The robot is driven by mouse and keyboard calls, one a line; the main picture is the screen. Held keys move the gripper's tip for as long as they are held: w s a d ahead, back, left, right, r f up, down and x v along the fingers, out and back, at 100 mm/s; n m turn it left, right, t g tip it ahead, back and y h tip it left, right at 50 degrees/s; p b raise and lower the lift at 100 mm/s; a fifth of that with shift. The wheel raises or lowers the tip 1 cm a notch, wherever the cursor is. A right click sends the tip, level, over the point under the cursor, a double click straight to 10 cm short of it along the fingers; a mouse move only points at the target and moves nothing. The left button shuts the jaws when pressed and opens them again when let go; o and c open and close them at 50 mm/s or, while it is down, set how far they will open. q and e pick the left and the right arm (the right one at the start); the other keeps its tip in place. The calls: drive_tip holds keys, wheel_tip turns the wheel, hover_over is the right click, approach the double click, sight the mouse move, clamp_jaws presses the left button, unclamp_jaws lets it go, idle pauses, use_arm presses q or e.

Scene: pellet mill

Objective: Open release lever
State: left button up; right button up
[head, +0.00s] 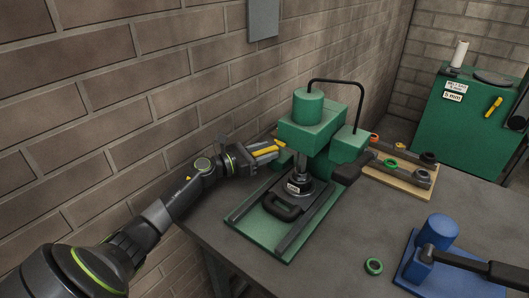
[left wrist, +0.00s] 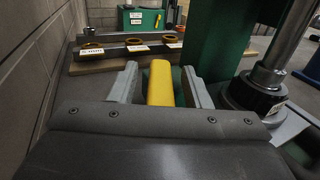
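The green press (head: 318,140) stands on the grey bench, with a black curved bar over its top. A yellow lever (head: 265,151), which I take to be the release lever, sticks out at its left side. My left gripper (head: 262,153) is at this lever. In the left wrist view the yellow lever (left wrist: 160,83) lies between the two grey fingers of the left gripper (left wrist: 162,90), with a narrow gap on each side. The fingers are open around it. The lever's far end by the press is hard to make out. My right gripper is not in view.
A black-handled die (head: 286,205) sits on the press's green base plate (head: 255,238). A rack with several rings (head: 398,178) stands behind. A green ring (head: 373,266) and a blue tool (head: 430,250) are at the front right. The brick wall is close on the left.

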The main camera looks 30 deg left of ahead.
sight(264, 150)
use_arm(q)
wheel_tip(264, 150, up, 10)
drive_tip(key=shift+p, duration=0.55)
